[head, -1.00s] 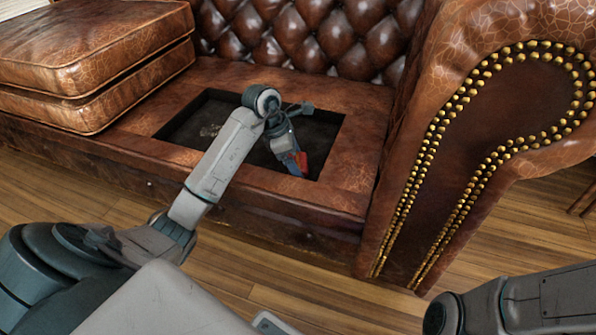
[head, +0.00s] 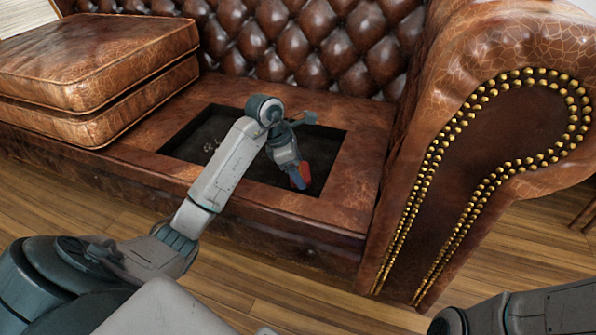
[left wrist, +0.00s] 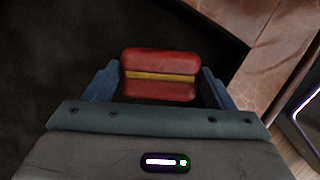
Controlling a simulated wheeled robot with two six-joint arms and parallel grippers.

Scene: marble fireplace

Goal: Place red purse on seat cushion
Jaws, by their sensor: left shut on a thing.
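The red purse (left wrist: 158,62), with a yellow band across its middle, sits between the two blue fingers of my left gripper (left wrist: 160,85) in the left wrist view. The gripper is shut on it. In the head view my left gripper (head: 299,178) hangs over the open recess in the sofa base, and a small red part of the purse (head: 306,171) shows beside the fingers. The brown leather seat cushions (head: 95,55) lie stacked in two layers on the left part of the sofa. My right gripper is out of view.
The dark recess (head: 200,142) is framed by a leather rim. The sofa's big studded arm (head: 500,130) rises on the right, and the tufted backrest (head: 310,45) stands behind. An open book (head: 28,15) lies at the far left.

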